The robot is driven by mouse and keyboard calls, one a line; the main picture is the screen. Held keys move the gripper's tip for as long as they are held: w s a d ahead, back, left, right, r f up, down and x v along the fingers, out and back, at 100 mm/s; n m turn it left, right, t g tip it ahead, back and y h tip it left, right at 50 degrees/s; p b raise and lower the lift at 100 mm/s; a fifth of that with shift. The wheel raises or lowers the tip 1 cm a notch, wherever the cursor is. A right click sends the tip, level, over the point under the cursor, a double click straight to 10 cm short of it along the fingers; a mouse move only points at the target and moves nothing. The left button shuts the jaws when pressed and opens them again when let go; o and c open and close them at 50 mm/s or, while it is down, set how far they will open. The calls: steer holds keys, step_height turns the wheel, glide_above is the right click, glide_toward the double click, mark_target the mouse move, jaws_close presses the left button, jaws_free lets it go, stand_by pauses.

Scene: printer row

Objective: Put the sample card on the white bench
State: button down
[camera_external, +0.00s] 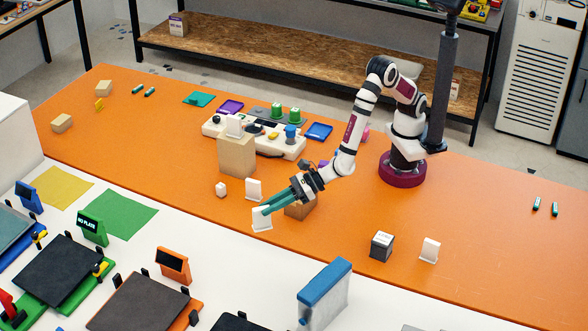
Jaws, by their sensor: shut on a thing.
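The sample card (261,223), a small white upright card with a thicker foot, is between the teal fingertips of my gripper (266,211). My gripper is shut on it and reaches down and left from the arm. The card shows over the front edge area of the orange table, close to the white bench. I cannot tell whether its foot touches the surface. The white bench (232,262) runs along the front of the picture, with a bare stretch just in front of the card.
On the orange table (335,236), another white card (254,189) and a small white block (221,189) stand near my gripper. On the bench are a green mat (117,214), an orange-framed display (173,265) and a blue-topped box (324,293).

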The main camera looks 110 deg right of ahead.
steer(key=a+f, duration=0.9)
steer(key=a, duration=0.1)
steer(key=shift+a+f, duration=0.35)
steer(key=shift+f, duration=0.4)
steer(key=c, duration=1.3)
jaws_free()
steer(key=shift+f, duration=0.1)
steer(key=o, duration=0.5)
steer(key=shift+c, duration=0.2)
